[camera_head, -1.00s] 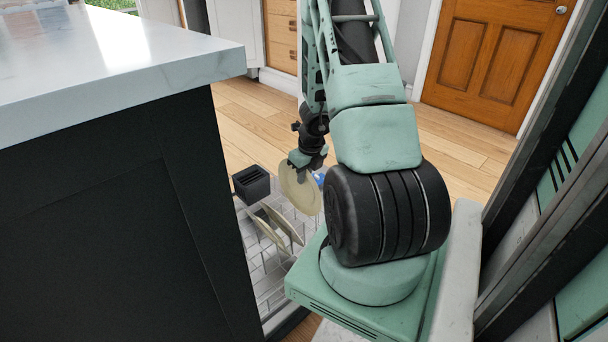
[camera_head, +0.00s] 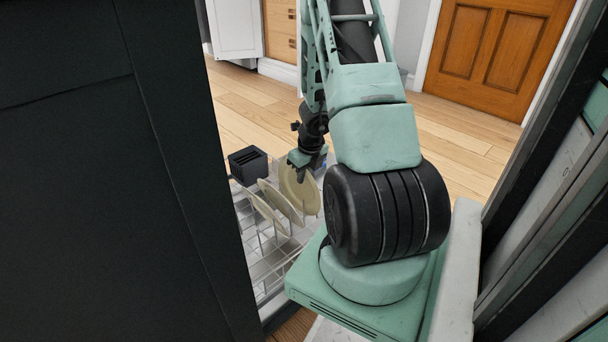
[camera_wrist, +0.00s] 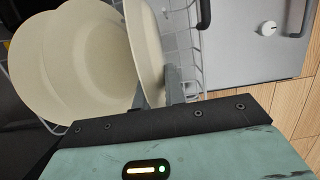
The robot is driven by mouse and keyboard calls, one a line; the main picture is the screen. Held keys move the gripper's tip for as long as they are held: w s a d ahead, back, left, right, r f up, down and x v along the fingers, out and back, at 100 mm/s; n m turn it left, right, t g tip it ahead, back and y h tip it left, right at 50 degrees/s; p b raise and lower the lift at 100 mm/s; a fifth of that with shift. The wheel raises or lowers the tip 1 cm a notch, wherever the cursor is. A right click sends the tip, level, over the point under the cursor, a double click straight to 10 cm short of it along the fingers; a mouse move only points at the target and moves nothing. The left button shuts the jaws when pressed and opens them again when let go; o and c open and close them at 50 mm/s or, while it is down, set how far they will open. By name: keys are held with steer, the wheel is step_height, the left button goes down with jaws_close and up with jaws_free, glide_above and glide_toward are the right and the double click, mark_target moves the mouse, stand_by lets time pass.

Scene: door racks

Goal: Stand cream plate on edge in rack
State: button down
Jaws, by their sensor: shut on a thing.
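My gripper (camera_head: 302,172) is shut on the upper edge of a cream plate (camera_head: 301,195). The plate hangs on edge, close to the right of two other cream plates (camera_head: 284,202) (camera_head: 262,211) that lean in the white wire rack (camera_head: 268,275). In the wrist view the held plate (camera_wrist: 143,45) shows nearly edge-on between the fingers (camera_wrist: 158,92). The two other plates (camera_wrist: 95,55) (camera_wrist: 38,70) stand left of it, overlapping. I cannot tell whether the held plate's lower edge touches the rack wires.
A black slotted basket (camera_head: 248,163) stands at the rack's far end. A dark cabinet panel (camera_head: 110,190) fills the left. In the wrist view a grey panel with a white knob (camera_wrist: 268,28) lies beyond the rack wires (camera_wrist: 190,45). Wooden floor (camera_head: 250,105) is clear behind.

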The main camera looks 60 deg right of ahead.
steer(key=shift+f, duration=0.3)
steer(key=c, duration=1.4)
jaws_free()
steer(key=p+v, duration=0.4)
steer(key=w+p+v, duration=0.1)
steer(key=p+v, duration=0.3)
steer(key=w+p+v, duration=0.1)
steer(key=p+v, duration=0.2)
steer(key=v, duration=0.1)
steer(key=shift+w+d+r+p, duration=0.15)
steer(key=shift+d+r+p, duration=0.1)
steer(key=shift+d+p, duration=0.15)
steer(key=shift+f, duration=0.1)
